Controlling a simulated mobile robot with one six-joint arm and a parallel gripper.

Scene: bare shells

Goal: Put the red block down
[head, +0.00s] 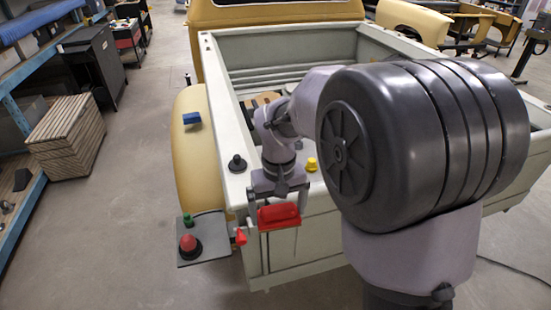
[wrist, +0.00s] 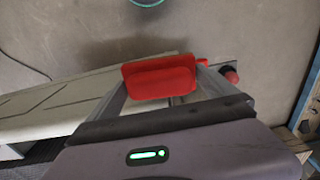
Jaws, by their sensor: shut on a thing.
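The red block (head: 278,217) is held between the two fingers of my gripper (head: 277,206), which is shut on it. It hangs just outside the pale tailgate wall of the truck bed (head: 330,228), and I cannot tell whether it touches the wall. In the wrist view the red block (wrist: 160,78) shows between the fingertips of my gripper (wrist: 162,84), with floor behind it.
Left of the block is a grey plate (head: 213,226) with a red button (head: 189,245) and a green one (head: 188,219). A small red piece (head: 240,237) is beside it. A black knob (head: 237,163) and a yellow knob (head: 311,164) stand on the truck's rim.

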